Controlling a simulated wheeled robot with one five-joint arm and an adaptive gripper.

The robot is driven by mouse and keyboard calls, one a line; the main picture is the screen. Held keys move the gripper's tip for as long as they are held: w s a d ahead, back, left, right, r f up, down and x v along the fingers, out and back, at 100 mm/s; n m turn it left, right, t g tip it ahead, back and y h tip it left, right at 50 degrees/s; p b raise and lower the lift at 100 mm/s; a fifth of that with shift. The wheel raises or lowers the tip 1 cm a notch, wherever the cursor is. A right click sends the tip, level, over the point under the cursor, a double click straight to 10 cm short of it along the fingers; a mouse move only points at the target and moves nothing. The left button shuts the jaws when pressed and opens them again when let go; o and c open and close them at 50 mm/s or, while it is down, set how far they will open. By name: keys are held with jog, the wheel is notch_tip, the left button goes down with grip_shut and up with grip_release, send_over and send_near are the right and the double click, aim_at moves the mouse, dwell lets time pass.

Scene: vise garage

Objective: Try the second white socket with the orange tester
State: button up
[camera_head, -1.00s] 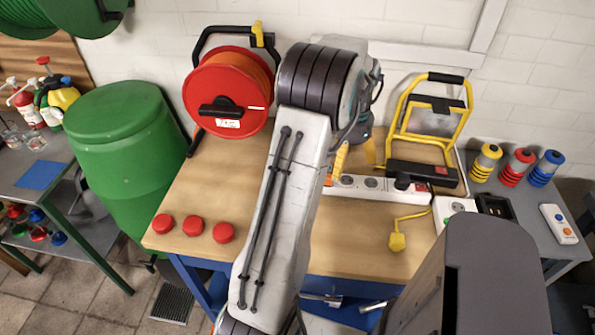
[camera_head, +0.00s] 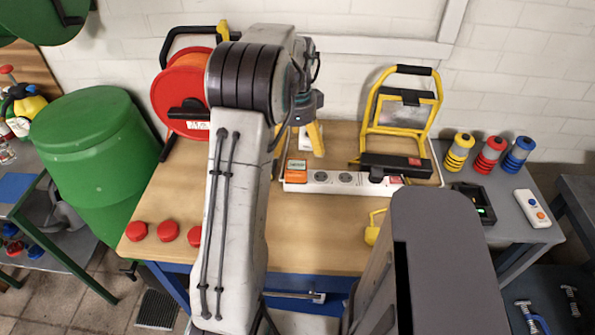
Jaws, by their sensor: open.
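The orange tester (camera_head: 296,170), with a pale display, sits at the left end of the white power strip (camera_head: 330,188). Whatever is under it is hidden. To its right, two white sockets are bare, one nearer the tester (camera_head: 320,177) and one farther right (camera_head: 345,178). A black plug (camera_head: 376,175) and a red switch (camera_head: 395,181) follow. My gripper (camera_head: 299,138) is open and empty, its yellow fingers pointing down just above and behind the tester, seemingly apart from it. My arm hides part of the left finger.
A yellow work lamp (camera_head: 400,118) stands behind the strip. A red cable reel (camera_head: 180,95) is at the back left. Several red caps lie on the workbench (camera_head: 330,235), including one at the left (camera_head: 136,231). A yellow connector (camera_head: 372,235) lies in front of the strip.

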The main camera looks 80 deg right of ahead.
aim_at(296, 166)
jog(key=shift+m, duration=0.6)
jog(key=shift+f, duration=0.1)
notch_tip(296, 166, down, 9)
jog(key=b, duration=0.7)
jog(key=shift+a, duration=0.2)
dwell(1.5)
jog(key=c, duration=1.2)
jog(key=o, duration=1)
